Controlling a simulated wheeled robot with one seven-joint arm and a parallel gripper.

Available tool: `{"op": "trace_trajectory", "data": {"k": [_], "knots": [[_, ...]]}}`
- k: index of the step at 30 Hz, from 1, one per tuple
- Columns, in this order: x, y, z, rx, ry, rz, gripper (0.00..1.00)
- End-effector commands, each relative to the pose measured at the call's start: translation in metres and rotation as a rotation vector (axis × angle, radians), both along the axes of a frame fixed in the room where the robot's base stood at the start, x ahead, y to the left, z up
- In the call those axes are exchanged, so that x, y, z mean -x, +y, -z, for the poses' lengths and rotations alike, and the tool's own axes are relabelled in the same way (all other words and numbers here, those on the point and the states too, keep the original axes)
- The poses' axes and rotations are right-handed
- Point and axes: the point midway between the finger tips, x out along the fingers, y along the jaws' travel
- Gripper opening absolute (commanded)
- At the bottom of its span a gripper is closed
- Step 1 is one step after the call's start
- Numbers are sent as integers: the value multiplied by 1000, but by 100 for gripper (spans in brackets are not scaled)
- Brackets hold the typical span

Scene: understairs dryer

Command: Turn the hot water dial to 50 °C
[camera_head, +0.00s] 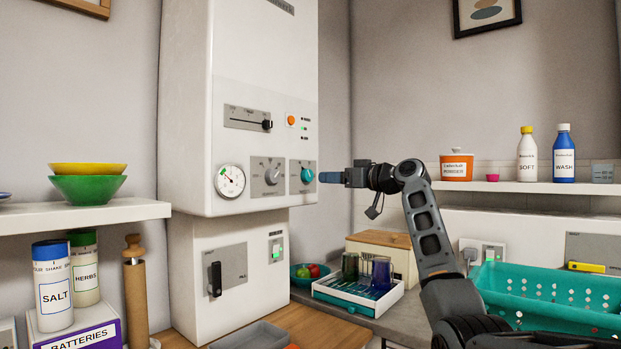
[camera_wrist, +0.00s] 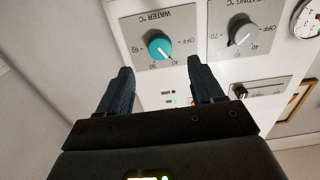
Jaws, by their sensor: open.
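The hot water dial is a teal knob (camera_head: 307,174) on a grey plate at the right of the white boiler's front. In the wrist view the teal knob (camera_wrist: 159,46) sits under the inverted label "WATER °C". Its pale pointer mark slants to the lower right in that view, seemingly close to the 40 mark; the exact reading is too small to tell. My gripper (camera_head: 324,177) is just right of the dial in the head view. In the wrist view my gripper (camera_wrist: 159,65) is open and empty, its dark fingers on either side of the dial's line, apparently apart from it.
A grey heating dial (camera_head: 271,171) sits beside the water dial. A gauge (camera_head: 230,181), a slider (camera_head: 266,125) and an orange button (camera_head: 291,120) are also on the boiler. Below are a tray with glasses (camera_head: 358,292) and a teal basket (camera_head: 548,298).

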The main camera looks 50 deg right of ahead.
Motion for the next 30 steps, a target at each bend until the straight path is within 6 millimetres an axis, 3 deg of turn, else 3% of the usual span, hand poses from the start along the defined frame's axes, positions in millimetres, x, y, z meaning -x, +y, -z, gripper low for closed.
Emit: {"op": "trace_trajectory", "data": {"k": [16, 30], "knots": [[-67, 2, -4, 1, 0, -2, 66], [-77, 2, -2, 2, 0, -1, 64]]}}
